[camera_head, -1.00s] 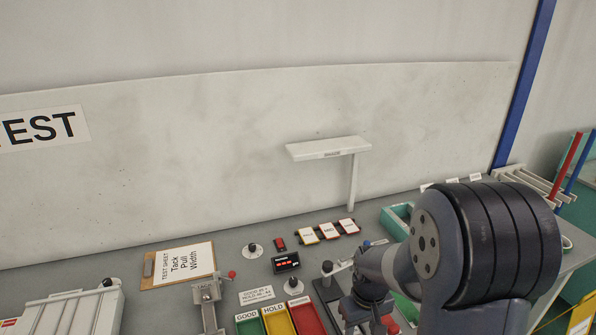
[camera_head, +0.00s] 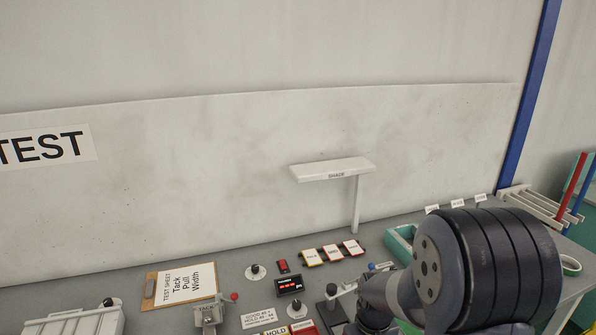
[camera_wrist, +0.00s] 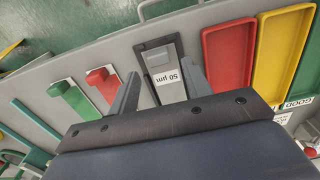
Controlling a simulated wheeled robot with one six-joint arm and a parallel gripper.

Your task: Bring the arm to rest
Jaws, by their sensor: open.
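My gripper (camera_wrist: 157,90) shows in the wrist view with its two fingers spread apart and nothing between them. It hangs above the grey bench (camera_wrist: 115,52). Past the fingertips lies a dark block with a white "50 µm" label (camera_wrist: 166,77); I cannot tell the height between them. In the head view my arm (camera_head: 470,270) fills the lower right, bent over the bench, and the gripper itself is out of that picture.
A red tray (camera_wrist: 229,50) and a yellow tray (camera_wrist: 283,50) lie right of the fingers. Green and red pieces lie left. In the head view, a white shelf on a post (camera_head: 333,170), a clipboard (camera_head: 180,285) and a small display (camera_head: 289,285) stand along the bench.

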